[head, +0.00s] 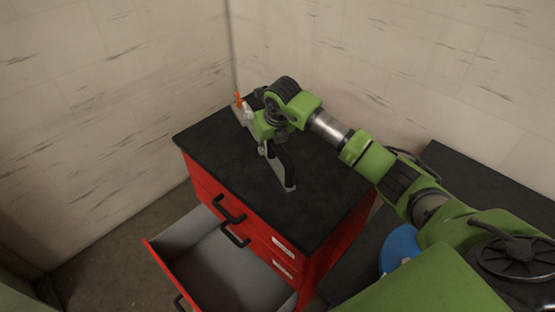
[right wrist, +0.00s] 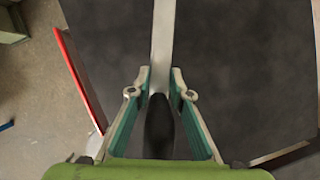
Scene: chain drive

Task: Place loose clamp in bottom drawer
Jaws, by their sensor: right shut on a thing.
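The clamp has a grey metal bar, a black handle (head: 287,165) and an orange tip (head: 239,100). It is at the black top (head: 215,135) of a red drawer cabinet; I cannot tell whether it touches the top. My right gripper (head: 268,147) is shut on the clamp from above and hides part of it. In the right wrist view its fingers (right wrist: 159,92) close around the clamp's dark part, with the bar (right wrist: 162,40) running away ahead. Below two closed drawers, a lower drawer (head: 225,275) is pulled out, grey inside, and its visible part looks empty. My left gripper is not in view.
Pale walls stand close behind and left of the cabinet. A dark bench (head: 480,185) stands at the right, with a round blue object (head: 400,243) near it. Black handles (head: 235,237) stick out from the cabinet front. Floor is clear at left.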

